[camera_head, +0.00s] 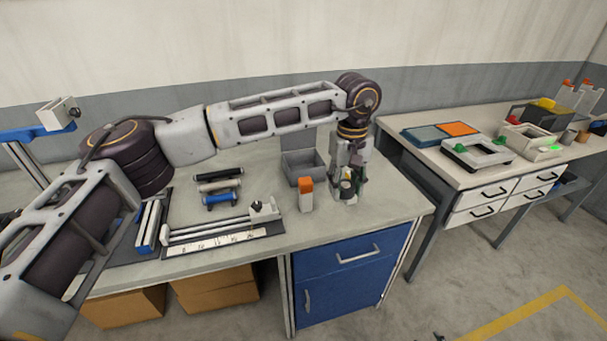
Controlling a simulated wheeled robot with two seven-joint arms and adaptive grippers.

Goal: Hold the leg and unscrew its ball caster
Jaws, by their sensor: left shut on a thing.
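My left gripper (347,190) points down over the right end of the grey workbench (300,235), its arm reaching across from the left. It is shut on a small dark cylindrical part with a pale top (346,186), mostly hidden between the fingers. I cannot tell whether this part is the leg or its ball caster, or whether it touches the bench. No other leg or caster can be made out clearly. My right gripper is not in view.
A grey bin (304,166) stands just left of my gripper, with an orange-topped block (306,194) in front of it. Black, white and blue rollers (220,200) and a railed measuring fixture (225,232) lie farther left. A second table (440,130) with trays stands right.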

